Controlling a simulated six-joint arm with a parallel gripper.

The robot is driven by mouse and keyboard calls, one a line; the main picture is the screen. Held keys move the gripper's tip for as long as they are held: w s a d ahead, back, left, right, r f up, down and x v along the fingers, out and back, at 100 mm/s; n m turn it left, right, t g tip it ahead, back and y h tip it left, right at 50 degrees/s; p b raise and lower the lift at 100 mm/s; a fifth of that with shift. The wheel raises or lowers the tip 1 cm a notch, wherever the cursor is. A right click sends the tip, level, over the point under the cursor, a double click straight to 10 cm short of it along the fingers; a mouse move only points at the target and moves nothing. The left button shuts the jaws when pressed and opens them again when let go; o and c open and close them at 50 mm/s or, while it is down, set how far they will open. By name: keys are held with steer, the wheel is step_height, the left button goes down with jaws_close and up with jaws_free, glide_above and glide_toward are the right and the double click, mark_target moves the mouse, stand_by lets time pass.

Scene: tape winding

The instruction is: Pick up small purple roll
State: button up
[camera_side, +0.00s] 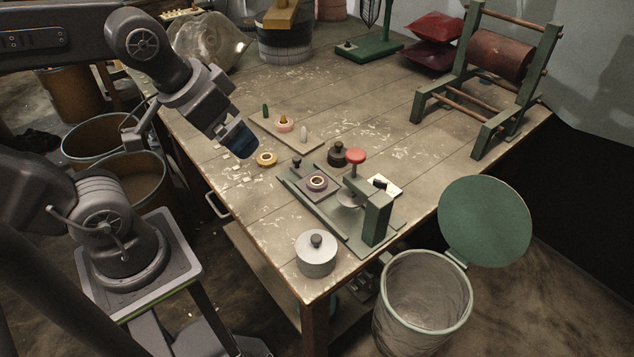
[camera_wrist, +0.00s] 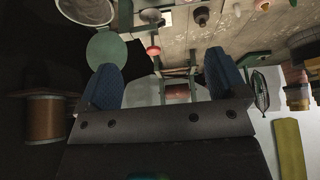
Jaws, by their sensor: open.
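I cannot clearly make out this roll in the wrist view. My gripper (camera_side: 240,142) is above the left edge of the table, up and to the left of the roll and well apart from it. In the wrist view, my gripper (camera_wrist: 163,72) shows two blue fingers spread wide with nothing between them.
A yellow roll (camera_side: 266,159) lies on the table below my gripper. A board (camera_side: 303,142) holds a pink roll (camera_side: 284,124) and pegs. A red knob (camera_side: 355,156) tops the device. A grey lidded pot (camera_side: 316,254) stands at the near corner, beside an open bin (camera_side: 425,290).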

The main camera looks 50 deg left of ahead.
steer(key=w+a+f+n+g, duration=0.2)
steer(key=w+n, duration=0.1)
steer(key=w, duration=0.6)
steer(key=n+g, duration=0.2)
steer(key=n, duration=0.1)
glide_toward(317, 181)
steer(key=f, duration=0.2)
steer(key=d+f, duration=0.1)
steer(key=shift+w+n+y, duration=0.3)
steer(key=shift+y, duration=0.1)
steer(key=shift+w+a+f, duration=0.1)
steer(key=shift+a+f, duration=0.05)
steer(key=shift+f, duration=0.75)
steer(key=shift+w+a+f, duration=0.1)
steer(key=shift+f, duration=0.85)
steer(key=shift+w+a+f, duration=0.1)
steer(key=shift+a+f, duration=0.05)
steer(key=shift+f, duration=0.75)
steer(key=shift+c, duration=0.4)
steer(key=c, duration=1)
steer(key=shift+r, duration=0.1)
steer(key=shift+r, duration=0.1)
